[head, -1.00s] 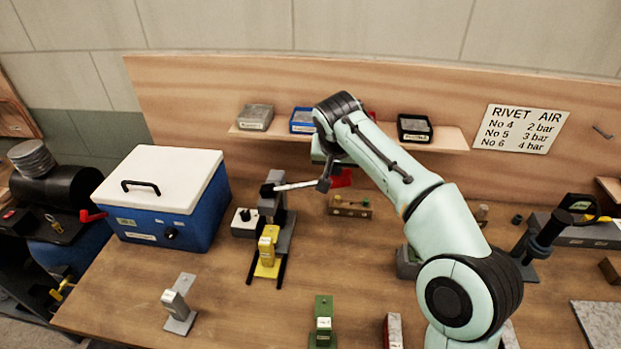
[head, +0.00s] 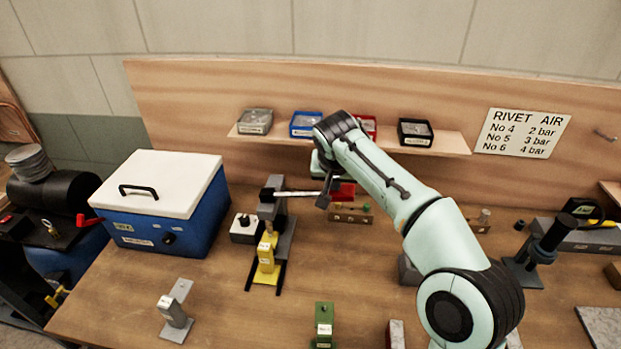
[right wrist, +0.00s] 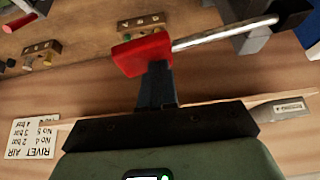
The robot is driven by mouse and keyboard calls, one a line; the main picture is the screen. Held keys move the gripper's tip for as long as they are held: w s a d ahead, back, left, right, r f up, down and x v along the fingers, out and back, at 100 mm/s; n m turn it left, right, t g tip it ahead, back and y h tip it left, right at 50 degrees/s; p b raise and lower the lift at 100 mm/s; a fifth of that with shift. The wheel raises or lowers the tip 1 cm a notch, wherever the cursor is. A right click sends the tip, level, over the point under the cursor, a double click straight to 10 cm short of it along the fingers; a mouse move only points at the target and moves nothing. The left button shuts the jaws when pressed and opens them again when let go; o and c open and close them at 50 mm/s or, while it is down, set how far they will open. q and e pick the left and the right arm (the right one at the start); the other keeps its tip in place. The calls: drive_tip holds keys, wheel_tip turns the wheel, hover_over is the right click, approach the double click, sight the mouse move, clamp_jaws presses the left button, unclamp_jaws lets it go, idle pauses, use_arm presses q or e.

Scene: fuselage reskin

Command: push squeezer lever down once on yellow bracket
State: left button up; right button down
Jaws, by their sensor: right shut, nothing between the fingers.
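The squeezer (head: 276,212) stands on the bench, a grey press with a silver lever (head: 300,193) and a red grip (head: 345,191). The lever is about level, pointing right. The yellow bracket (head: 266,256) is at the front of the squeezer; whether it sits fully in the jaws is unclear. My right gripper (head: 323,200) is shut and empty, its fingertips at the red grip. In the right wrist view the dark fingers (right wrist: 157,82) meet the red grip (right wrist: 141,54), with the silver lever (right wrist: 225,33) running right. My left gripper is out of view.
A blue cooler box (head: 165,210) stands left of the squeezer. A grey bracket (head: 175,312) and a green bracket (head: 324,326) stand toward the front. A shelf (head: 385,140) with several bins is behind.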

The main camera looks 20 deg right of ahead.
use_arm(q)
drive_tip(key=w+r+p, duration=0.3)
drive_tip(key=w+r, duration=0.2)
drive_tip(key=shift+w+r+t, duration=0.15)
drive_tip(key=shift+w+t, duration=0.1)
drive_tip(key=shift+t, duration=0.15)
use_arm(e)
wheel_tip(320, 180, up, 11)
drive_tip(key=shift+f, duration=0.2)
idle(1.0)
